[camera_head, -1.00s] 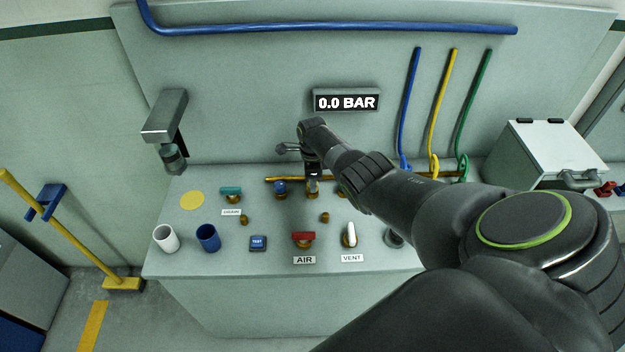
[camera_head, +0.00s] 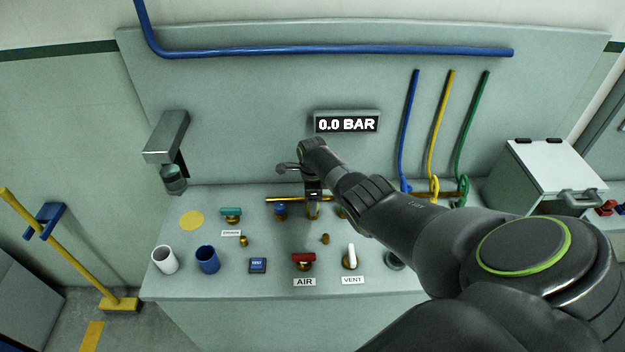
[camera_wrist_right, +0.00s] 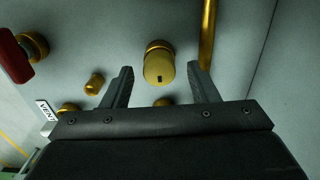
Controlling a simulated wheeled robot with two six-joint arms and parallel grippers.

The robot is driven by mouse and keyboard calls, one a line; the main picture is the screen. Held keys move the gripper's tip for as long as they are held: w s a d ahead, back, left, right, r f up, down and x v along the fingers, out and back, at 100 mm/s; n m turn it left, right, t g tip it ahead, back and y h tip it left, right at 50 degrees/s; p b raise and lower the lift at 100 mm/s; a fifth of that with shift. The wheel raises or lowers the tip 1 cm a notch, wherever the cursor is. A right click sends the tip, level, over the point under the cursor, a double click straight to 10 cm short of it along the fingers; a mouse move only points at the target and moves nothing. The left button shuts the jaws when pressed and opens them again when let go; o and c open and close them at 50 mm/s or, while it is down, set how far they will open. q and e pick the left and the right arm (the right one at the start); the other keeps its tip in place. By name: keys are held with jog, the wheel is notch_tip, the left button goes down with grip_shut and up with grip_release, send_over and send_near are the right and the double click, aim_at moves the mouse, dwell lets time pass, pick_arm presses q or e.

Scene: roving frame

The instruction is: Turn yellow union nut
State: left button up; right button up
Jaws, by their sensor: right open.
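A yellow-gold round fitting (camera_wrist_right: 158,66) with a small dark mark on its face shows in the right wrist view, between the spread fingers. I cannot tell for sure that it is the union nut. My right gripper (camera_wrist_right: 160,70) is open, one finger on each side of the fitting with visible gaps. In the head view my right gripper (camera_head: 313,208) points down over the bench, at the brass pipe (camera_head: 285,199); the arm and hand hide the fitting there. My left gripper is not in view.
A blue-handled valve (camera_head: 280,209), a red AIR valve (camera_head: 303,260) and a white VENT valve (camera_head: 351,256) stand close by. Small brass fittings (camera_head: 325,239) lie between. Blue, yellow and green hoses (camera_head: 433,140) hang behind right. A display (camera_head: 347,124) reads 0.0 BAR.

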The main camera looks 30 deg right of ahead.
jog(key=shift+r+b, duration=0.4)
jog(key=shift+r, duration=0.9)
notch_tip(320, 180, up, 15)
jog(key=b, duration=0.2)
jog(key=shift+f, duration=0.2)
jog(key=shift+f, duration=0.1)
